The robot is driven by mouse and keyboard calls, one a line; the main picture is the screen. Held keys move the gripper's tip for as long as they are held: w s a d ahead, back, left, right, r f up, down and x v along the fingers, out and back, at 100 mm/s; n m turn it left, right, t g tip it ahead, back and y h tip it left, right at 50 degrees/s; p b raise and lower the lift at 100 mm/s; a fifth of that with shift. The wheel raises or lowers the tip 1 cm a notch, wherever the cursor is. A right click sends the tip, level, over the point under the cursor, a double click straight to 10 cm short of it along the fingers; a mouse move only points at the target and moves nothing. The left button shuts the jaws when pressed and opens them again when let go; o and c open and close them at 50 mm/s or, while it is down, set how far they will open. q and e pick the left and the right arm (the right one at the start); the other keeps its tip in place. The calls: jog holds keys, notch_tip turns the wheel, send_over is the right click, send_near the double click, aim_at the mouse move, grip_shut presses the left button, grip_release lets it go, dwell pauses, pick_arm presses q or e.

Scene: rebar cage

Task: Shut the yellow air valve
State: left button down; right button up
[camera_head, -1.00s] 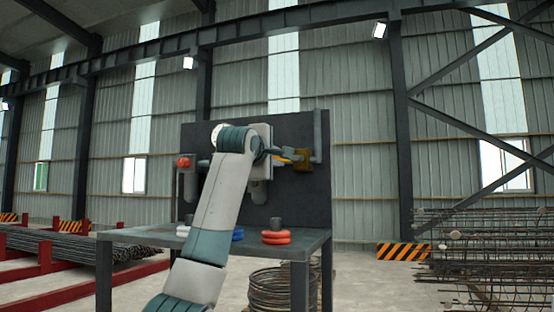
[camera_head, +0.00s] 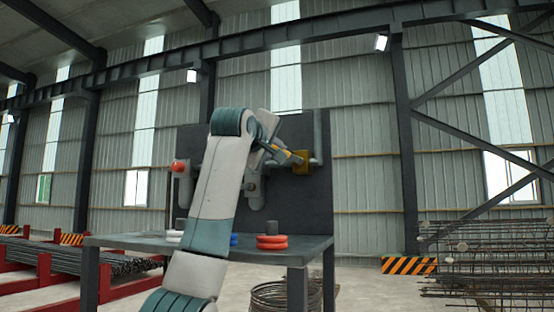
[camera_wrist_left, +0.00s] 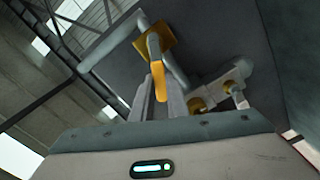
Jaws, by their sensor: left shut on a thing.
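The yellow air valve (camera_head: 301,157) sits on a grey pipe at the right of the dark upright panel. Its yellow lever runs to the upper left into my left gripper (camera_head: 279,152). The wrist view shows the valve's yellow square body (camera_wrist_left: 155,40) and the lever (camera_wrist_left: 158,72) between the two pale fingers of my left gripper (camera_wrist_left: 157,88). The gripper is shut on the lever. The arm hides part of the panel and its fittings. My right gripper is in neither view.
The panel (camera_head: 290,125) stands at the back of a grey bench (camera_head: 130,240). Orange-red rings (camera_head: 271,242) and a blue ring (camera_head: 233,239) lie on the bench. A red knob (camera_head: 178,166) is left of my arm. Wire coils (camera_head: 272,297) lie below; rebar (camera_head: 490,260) stands right.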

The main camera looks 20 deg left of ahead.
pick_arm(q)
jog(key=shift+d+r+m+p, duration=0.35)
jog(key=shift+d+m, duration=0.5)
jog(key=shift+m, duration=1.25)
jog(key=shift+d+r+m+p, duration=0.1)
jog(key=shift+d+r+m, duration=0.55)
jog(key=shift+m, duration=1.45)
jog(key=shift+d+r+m+p, duration=0.3)
jog(key=shift+d+m, duration=0.7)
jog(key=shift+m, duration=1.1)
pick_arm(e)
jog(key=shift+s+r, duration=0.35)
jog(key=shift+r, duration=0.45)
pick_arm(q)
jog(key=c, duration=1.7)
grip_release()
jog(key=shift+r, duration=0.1)
jog(key=shift+s, duration=0.2)
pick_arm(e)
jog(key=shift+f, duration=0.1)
